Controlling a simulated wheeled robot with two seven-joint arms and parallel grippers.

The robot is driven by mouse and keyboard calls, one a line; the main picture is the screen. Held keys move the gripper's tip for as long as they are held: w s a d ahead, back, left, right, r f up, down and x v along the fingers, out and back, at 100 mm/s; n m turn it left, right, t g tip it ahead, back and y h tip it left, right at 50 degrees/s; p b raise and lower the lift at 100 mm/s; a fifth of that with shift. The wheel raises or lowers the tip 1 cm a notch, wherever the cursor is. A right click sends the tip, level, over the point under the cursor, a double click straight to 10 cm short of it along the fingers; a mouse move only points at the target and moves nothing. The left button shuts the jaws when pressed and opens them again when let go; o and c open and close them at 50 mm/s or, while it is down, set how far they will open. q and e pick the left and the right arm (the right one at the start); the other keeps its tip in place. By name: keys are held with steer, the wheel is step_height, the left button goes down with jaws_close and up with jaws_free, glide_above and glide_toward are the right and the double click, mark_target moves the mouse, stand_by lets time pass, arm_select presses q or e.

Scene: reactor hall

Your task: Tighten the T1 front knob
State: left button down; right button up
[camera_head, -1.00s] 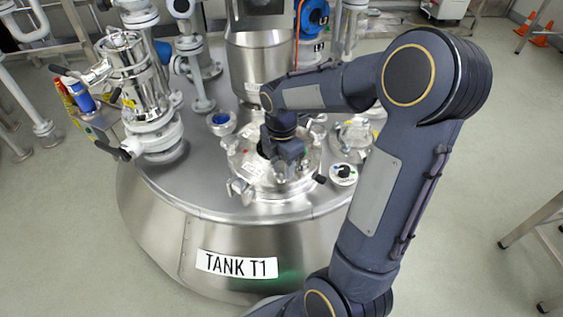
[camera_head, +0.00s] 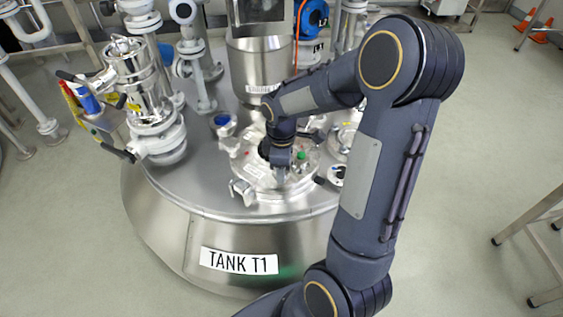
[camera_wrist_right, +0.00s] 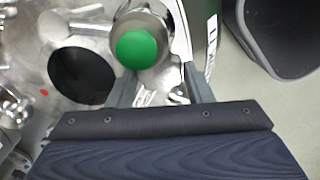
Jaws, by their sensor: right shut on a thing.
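The silver tank T1 (camera_head: 240,215) stands in front of me, with a round metal lid (camera_head: 250,172) on its top. My right gripper (camera_head: 280,176) points down at the front part of this lid. In the right wrist view, the two grey fingers of my right gripper (camera_wrist_right: 160,82) stand either side of bright metal parts. The gripper is shut on the front knob, which is mostly hidden by the gripper in the head view. A chrome piece with a green cap (camera_wrist_right: 136,49) shows by the fingertips. My left gripper is not in view.
A dark round opening or glass (camera_wrist_right: 82,75) lies left of the fingers in the wrist view. A metal clamp (camera_head: 243,192) sits at the lid's front left. A chrome valve assembly (camera_head: 150,100) stands on the tank's left.

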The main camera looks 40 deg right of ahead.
steer(key=m+p, duration=0.1)
steer(key=m, duration=0.4)
steer(key=shift+r, duration=0.1)
steer(key=shift+w+m+p, duration=0.1)
steer(key=shift+m+p, duration=0.2)
stand_by(0.4)
steer(key=o, duration=1)
step_height(320, 180, up, 8)
steer(key=p, duration=0.2)
steer(key=shift+p, duration=0.4)
